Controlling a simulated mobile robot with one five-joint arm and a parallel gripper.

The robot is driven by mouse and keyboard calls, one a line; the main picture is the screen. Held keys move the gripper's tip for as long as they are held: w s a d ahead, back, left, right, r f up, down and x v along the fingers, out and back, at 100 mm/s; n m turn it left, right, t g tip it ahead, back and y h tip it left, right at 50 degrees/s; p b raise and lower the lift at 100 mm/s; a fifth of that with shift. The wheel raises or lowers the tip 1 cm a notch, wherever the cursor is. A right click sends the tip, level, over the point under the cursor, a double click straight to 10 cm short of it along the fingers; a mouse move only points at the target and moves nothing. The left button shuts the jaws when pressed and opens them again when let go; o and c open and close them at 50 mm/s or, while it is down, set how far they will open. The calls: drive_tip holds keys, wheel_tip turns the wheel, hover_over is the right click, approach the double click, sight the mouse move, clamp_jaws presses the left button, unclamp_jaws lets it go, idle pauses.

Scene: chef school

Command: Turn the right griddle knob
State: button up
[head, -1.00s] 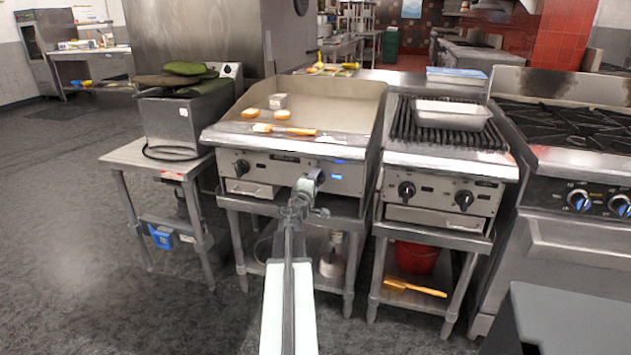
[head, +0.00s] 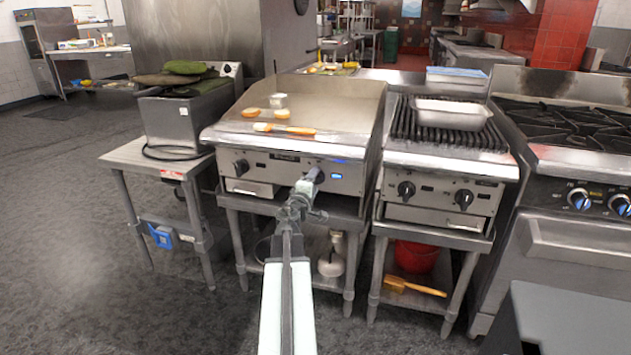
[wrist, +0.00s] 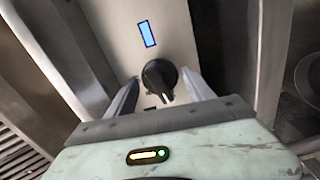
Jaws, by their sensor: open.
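The right griddle knob (wrist: 160,76) is black and round, with a raised grip bar, on a steel panel in the wrist view. A blue lit display (wrist: 147,33) sits beside it, above it in that picture. My gripper (wrist: 161,82) is open, with one finger on either side of the knob. I cannot tell whether either finger touches it. The left griddle knob (head: 241,166) is in clear view.
A grill (head: 445,170) with two black knobs stands close on the right, beside a stove (head: 575,190). A fryer (head: 185,118) stands left. Floor is open at left.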

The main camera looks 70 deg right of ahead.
drive_tip(key=a, duration=0.6)
drive_tip(key=shift+s, duration=0.2)
drive_tip(key=shift+w+a, duration=0.1)
